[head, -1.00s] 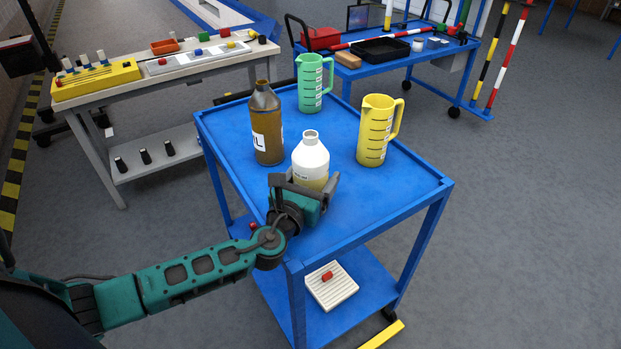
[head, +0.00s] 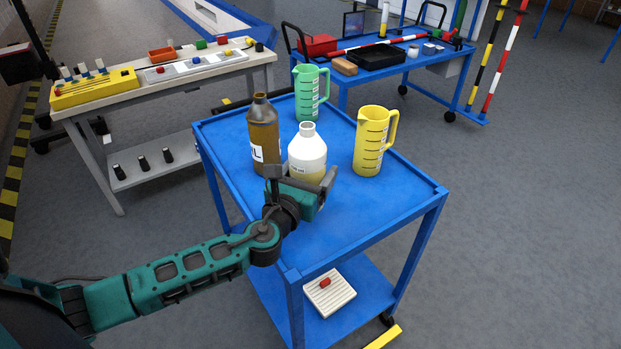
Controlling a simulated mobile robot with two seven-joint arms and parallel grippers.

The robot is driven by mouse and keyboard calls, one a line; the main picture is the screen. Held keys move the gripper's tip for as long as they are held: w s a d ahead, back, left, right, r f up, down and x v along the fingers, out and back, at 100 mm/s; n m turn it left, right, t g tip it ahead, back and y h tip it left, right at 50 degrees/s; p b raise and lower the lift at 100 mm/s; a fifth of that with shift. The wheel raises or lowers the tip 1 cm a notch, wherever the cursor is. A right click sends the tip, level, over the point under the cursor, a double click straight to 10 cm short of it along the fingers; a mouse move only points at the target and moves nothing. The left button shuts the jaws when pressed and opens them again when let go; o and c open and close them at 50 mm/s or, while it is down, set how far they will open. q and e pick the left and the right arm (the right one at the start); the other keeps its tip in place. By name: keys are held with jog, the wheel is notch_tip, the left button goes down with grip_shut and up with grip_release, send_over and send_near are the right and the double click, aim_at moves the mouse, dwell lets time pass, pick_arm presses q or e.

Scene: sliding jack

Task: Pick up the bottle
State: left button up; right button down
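A white bottle (head: 307,152) with a yellowish lower part is between the fingers of my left gripper (head: 300,184), over the near half of the blue cart (head: 370,205). My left gripper is shut on it, one finger on each side. The bottle is upright and appears raised off the cart top; its base is hidden behind the gripper. A brown bottle (head: 263,130) with a white label stands just left of it on the cart. My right gripper is out of view.
A yellow measuring jug (head: 370,145) stands right of the white bottle, and a green jug (head: 307,90) stands behind. The cart's right front is clear. A workbench (head: 190,80) is back left, another blue cart (head: 400,65) back right.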

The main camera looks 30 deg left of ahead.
pick_arm(q)
notch_tip(320, 180, up, 15)
jog(key=shift+r+p, duration=0.2)
jog(key=shift+p, duration=0.1)
dwell(0.6)
jog(key=s+d+f+h, duration=0.1)
jog(key=s+d+f, duration=0.4)
jog(key=s, duration=0.5)
notch_tip(320, 180, down, 2)
jog(key=shift+s+d+f+m, duration=0.2)
jog(key=shift+d+m, duration=0.1)
jog(key=shift+d, duration=0.1)
jog(key=shift+w, duration=0.1)
dwell(0.5)
